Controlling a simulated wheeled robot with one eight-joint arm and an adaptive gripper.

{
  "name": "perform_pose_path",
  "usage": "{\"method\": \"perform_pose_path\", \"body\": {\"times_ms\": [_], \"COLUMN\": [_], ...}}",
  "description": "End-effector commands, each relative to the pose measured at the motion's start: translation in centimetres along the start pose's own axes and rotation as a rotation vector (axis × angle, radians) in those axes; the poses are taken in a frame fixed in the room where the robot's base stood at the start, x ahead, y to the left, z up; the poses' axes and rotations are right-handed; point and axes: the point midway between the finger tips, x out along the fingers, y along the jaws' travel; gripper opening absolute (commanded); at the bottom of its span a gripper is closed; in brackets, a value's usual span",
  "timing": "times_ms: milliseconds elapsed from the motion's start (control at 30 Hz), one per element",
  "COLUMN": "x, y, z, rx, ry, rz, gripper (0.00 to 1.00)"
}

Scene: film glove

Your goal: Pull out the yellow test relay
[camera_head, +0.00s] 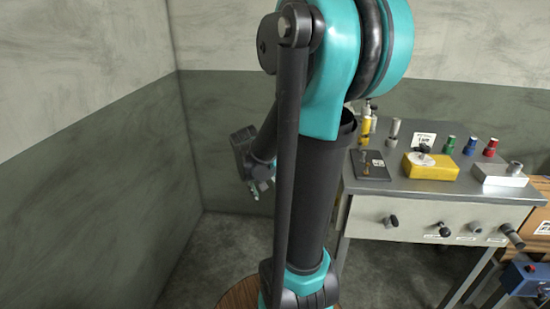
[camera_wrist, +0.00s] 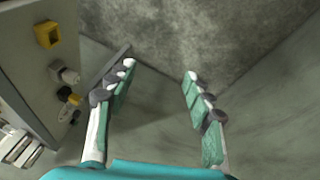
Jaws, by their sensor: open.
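My gripper (camera_wrist: 160,69) is open and empty in the wrist view, with bare wall and floor beyond its fingers. In the head view my gripper (camera_head: 258,189) hangs left of the grey bench, well apart from it and partly behind my arm. A yellow block (camera_wrist: 47,33) sits on a grey panel at the upper left of the wrist view, away from the fingers; it may be the yellow test relay, but I cannot tell for sure. In the head view, a larger yellow box (camera_head: 431,167) with a round disc on it rests on the bench top.
The grey bench (camera_head: 365,207) has several dark knobs along its front. A dark plate (camera_head: 370,165), colored posts and a small yellow bottle (camera_head: 365,127) stand on it. A blue box (camera_head: 524,280) is at lower right. Floor left of the bench is clear.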

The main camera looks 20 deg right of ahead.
Motion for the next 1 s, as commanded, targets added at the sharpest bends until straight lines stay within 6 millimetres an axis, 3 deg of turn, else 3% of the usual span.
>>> {"method": "perform_pose_path", "body": {"times_ms": [267, 600, 1000], "x": [1.7, 5.2, 10.7], "y": [2.5, 5.7, 8.0], "z": [-7.9, -17.8, -26.0], "rx": [0.196, 0.512, 0.896], "ry": [-0.02, 0.036, 0.24], "rz": [0.211, 0.535, 0.903], "gripper": [0.52, 0.52, 0.52]}}
